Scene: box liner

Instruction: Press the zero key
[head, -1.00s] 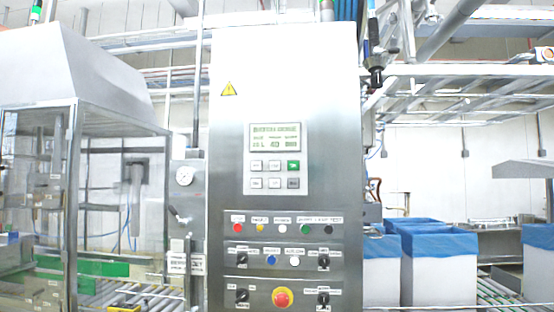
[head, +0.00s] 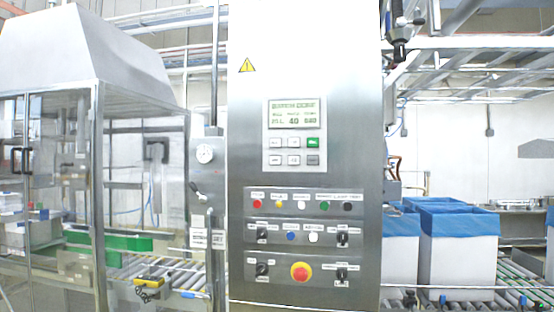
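A tall steel control cabinet (head: 345,120) stands upright in the middle of the head view. A white operator panel (head: 270,125) on its front carries a pale green display (head: 295,113) above two rows of small keys. The top row has two white keys and a green key (head: 313,142) at the right. The bottom row has two white keys and a grey key (head: 313,160) at the right. The key labels are too small to read, so I cannot tell which one is the zero key. My gripper is not in view.
Below the keypad are coloured buttons, rotary switches and a red emergency stop (head: 300,271) on a yellow base. A glazed machine enclosure (head: 100,200) stands left. Boxes with blue liners (head: 458,265) stand right on a roller conveyor (head: 515,290).

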